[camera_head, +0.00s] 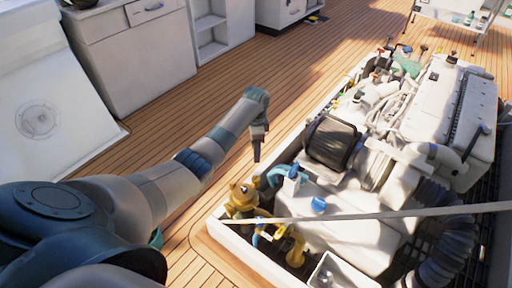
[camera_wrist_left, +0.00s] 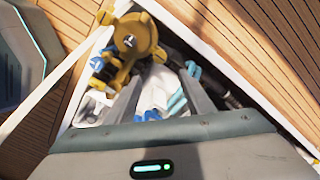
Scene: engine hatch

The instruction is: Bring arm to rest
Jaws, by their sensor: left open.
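My left arm reaches in from the left in the head view. Its gripper (camera_head: 257,148) points down above the near left edge of the engine hatch (camera_head: 262,262). In the left wrist view the two fingers of the left gripper (camera_wrist_left: 158,95) are apart with nothing held between them. A yellow valve-like part (camera_head: 242,196) stands at the hatch corner, below the gripper; it also shows in the wrist view (camera_wrist_left: 133,38). Blue fittings (camera_head: 291,172) sit beside it. My right gripper is in neither view.
The white engine (camera_head: 435,105) with hoses and a dark cylinder (camera_head: 332,142) fills the open hatch. A pale bar (camera_head: 400,214) crosses over the hatch. White cabinets (camera_head: 135,60) stand at the back left. The plank floor (camera_head: 290,60) between cabinets and hatch is clear.

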